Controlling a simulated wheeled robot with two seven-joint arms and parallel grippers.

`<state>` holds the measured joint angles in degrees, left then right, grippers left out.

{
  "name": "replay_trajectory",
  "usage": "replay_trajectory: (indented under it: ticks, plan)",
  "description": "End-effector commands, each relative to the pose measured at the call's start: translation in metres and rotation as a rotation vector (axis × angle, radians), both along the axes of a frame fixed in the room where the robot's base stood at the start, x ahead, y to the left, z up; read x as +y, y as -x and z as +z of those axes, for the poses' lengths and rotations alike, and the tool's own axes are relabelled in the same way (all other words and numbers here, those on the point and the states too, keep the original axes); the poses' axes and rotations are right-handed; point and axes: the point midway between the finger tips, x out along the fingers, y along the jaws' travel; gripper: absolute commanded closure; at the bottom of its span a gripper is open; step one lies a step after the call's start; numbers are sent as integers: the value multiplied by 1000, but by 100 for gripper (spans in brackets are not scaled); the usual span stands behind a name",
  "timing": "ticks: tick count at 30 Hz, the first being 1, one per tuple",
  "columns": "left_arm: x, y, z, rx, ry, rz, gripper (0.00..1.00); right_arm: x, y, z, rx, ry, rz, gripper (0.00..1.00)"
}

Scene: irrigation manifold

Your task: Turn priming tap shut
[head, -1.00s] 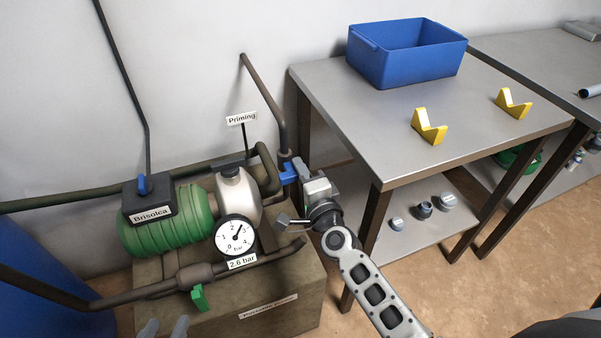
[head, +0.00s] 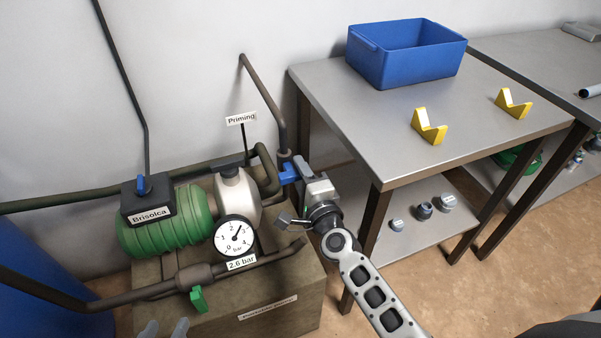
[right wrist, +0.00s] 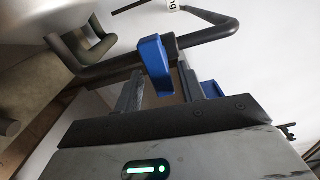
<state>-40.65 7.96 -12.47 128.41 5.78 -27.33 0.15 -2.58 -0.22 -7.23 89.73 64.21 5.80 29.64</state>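The priming tap's blue lever (head: 289,174) sits on the dark pipe right of the pump, near the "Priming" sign (head: 241,118). In the right wrist view the lever (right wrist: 155,57) stands between and just beyond the fingertips. My right gripper (right wrist: 160,80) is open, with a finger on each side of the lever and visible gaps; I see no firm grip. In the head view my right gripper (head: 301,171) reaches the lever from the right. My left gripper (head: 164,328) shows only its fingertips at the bottom edge, spread apart and empty.
The green pump (head: 165,222) carries a blue switch (head: 141,184). A gauge (head: 236,236) sits above a "2.6 bar" label. A green-handled valve (head: 198,298) is on the lower pipe. A grey table (head: 350,110) with a blue crate (head: 408,52) stands close on the right.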

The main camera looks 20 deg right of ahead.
Motion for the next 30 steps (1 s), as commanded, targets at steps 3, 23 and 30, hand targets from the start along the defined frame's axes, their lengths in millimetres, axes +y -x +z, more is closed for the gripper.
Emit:
replay_trajectory:
  ticks: [3,23,30]
  plan:
    - [0,0,0,0,0,0,60,0,-1,1,-3,2,0,60]
    - [0,0,-3,2,-1,1,60,-3,108,0,1,4,2,60]
    - [0,0,-5,-3,-2,0,60,-5,148,0,0,4,2,60]
